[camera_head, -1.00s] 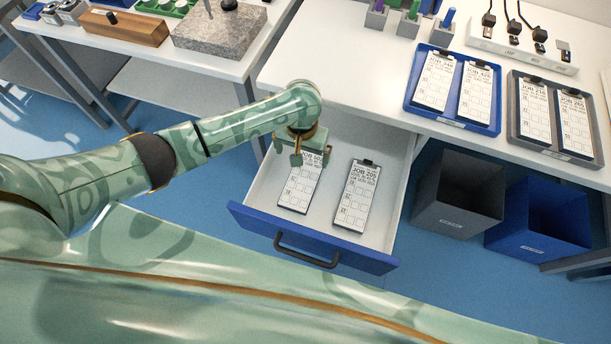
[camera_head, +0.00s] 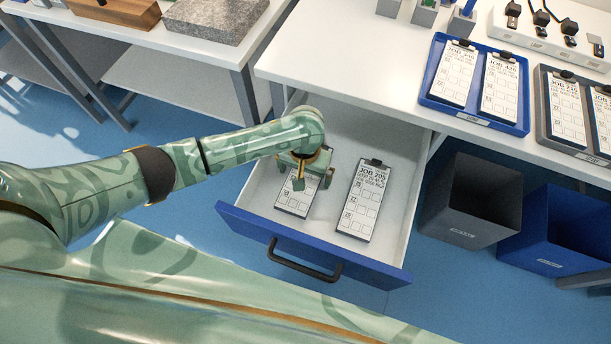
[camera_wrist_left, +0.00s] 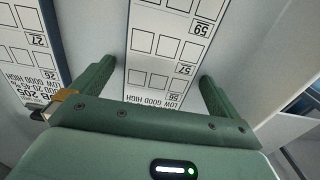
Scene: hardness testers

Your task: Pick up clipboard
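Two clipboards lie in the open drawer. My left gripper (camera_head: 302,175) is over the upper part of the left clipboard (camera_head: 294,202) and hides its clip end. The left wrist view shows this clipboard (camera_wrist_left: 165,52) between the two green fingers of the gripper (camera_wrist_left: 157,72), which are spread apart on either side of it. I cannot tell how far above it the fingers are. The right clipboard (camera_head: 362,204), marked JOB 205, lies beside it; part of it shows at the left of the wrist view (camera_wrist_left: 22,50). My right gripper is not in view.
The drawer (camera_head: 310,245) has a blue front and black handle under a white table (camera_head: 350,75). A blue tray (camera_head: 428,88) and a grey tray (camera_head: 548,128) on the table hold more clipboards. Grey (camera_head: 470,200) and blue (camera_head: 555,230) bins stand to the right.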

